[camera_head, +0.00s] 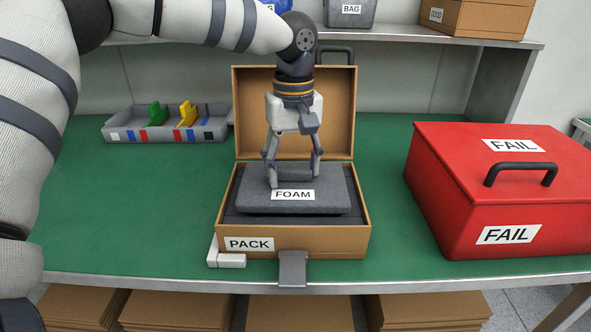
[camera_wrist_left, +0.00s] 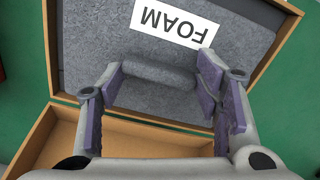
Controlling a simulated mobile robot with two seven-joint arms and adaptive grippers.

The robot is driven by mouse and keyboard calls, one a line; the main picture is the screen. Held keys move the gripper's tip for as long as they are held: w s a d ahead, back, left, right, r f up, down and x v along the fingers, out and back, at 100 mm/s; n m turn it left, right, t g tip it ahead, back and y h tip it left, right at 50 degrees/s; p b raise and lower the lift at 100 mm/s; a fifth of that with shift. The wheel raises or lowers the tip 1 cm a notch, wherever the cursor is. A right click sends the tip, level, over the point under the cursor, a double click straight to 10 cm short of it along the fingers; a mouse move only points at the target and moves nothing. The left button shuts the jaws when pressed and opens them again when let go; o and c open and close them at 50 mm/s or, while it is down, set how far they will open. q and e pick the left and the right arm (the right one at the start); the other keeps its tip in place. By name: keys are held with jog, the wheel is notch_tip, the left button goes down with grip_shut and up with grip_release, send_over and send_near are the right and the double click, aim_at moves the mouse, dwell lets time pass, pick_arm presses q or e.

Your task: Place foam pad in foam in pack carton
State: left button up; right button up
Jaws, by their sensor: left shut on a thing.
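The grey foam pad (camera_head: 325,203), labelled FOAM, lies flat within the walls of the open brown PACK carton (camera_head: 320,240), over a darker grey layer. I cannot tell whether it rests on that layer or hangs just above it. My left gripper (camera_head: 292,178) points down over the pad, shut on its raised grey grip. In the left wrist view the rounded grip (camera_wrist_left: 158,73) sits between the fingers, and the pad (camera_wrist_left: 90,45) fills the carton's upper part. My right gripper is not in view.
The carton's lid (camera_head: 340,110) stands open behind my gripper. A red FAIL box (camera_head: 450,190) stands to the right. A grey tray (camera_head: 120,132) with coloured pieces is at the back left. A small white block (camera_head: 230,261) touches the carton's front left corner. The green table (camera_head: 110,220) is clear at left.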

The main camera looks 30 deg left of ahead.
aim_at(293, 171)
pick_arm(q)
jog(key=shift+f, duration=0.35)
jog(key=shift+f, duration=0.15)
jog(key=o, duration=1.1)
jog(key=shift+o, duration=0.2)
notch_tip(293, 171, up, 12)
